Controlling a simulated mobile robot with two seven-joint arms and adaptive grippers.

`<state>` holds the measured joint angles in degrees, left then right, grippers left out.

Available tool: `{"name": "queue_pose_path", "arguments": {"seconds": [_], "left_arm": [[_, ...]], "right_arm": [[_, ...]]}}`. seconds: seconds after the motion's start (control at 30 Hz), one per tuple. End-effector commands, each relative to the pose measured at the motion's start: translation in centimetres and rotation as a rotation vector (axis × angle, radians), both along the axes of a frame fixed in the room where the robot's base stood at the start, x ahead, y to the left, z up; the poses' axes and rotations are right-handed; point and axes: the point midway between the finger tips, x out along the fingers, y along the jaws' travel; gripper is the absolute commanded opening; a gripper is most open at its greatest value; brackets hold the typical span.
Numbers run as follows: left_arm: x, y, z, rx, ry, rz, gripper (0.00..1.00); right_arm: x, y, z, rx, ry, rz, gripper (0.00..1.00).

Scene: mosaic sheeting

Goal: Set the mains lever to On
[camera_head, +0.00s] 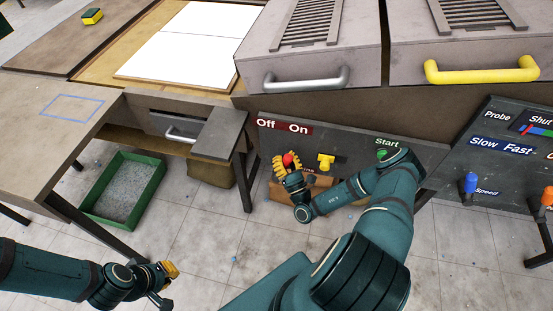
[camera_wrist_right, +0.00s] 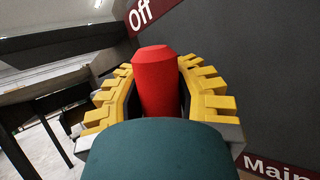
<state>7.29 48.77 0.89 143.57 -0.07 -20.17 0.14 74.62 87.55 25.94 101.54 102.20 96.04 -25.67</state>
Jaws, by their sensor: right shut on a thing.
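The mains lever's red knob (camera_head: 289,158) shows below the Off and On labels (camera_head: 284,126) on the dark panel. My right gripper (camera_head: 287,163) is shut on it. In the right wrist view the red knob (camera_wrist_right: 155,80) sits between the two yellow toothed fingers, with the word Off just behind it at the upper left. The lever's shaft is hidden, and its exact setting is hard to tell. My left gripper (camera_head: 168,271) is low at the left, away from the panel; its opening is unclear.
A yellow knob (camera_head: 326,160) is just right of my right gripper, and a green Start button (camera_head: 382,154) is further right. Another panel with a blue knob (camera_head: 470,182) stands at the right. A green tray (camera_head: 90,209) of grey bits lies on the floor at the left.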

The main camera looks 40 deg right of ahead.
Motion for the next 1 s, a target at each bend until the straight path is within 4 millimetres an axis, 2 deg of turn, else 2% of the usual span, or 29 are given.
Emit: {"name": "queue_pose_path", "arguments": {"seconds": [0.03, 0.3, 0.9, 0.93, 1.0], "left_arm": [[0.1, 0.0, -0.6, 0.0, -0.002, 0.001, 0.0], [0.3, 0.0, -1.6, 0.001, -0.008, 0.002, 0.0], [0.4, 0.1, -1.9, 0.002, -0.009, 0.003, 0.0], [0.4, 0.1, -1.9, 0.002, -0.009, 0.003, 0.0], [0.4, 0.1, -1.9, 0.002, -0.009, 0.003, 0.0]], "right_arm": [[-0.5, 0.2, -0.9, 0.025, -0.011, 0.007, 0.0], [-1.3, -0.5, -1.0, 0.099, -0.099, 0.009, 0.0], [-1.7, -0.8, -1.0, 0.126, -0.128, 0.007, 0.0], [-1.7, -0.8, -1.0, 0.126, -0.129, 0.006, 0.26], [-1.7, -0.9, -0.9, 0.125, -0.13, 0.005, 0.5]]}}
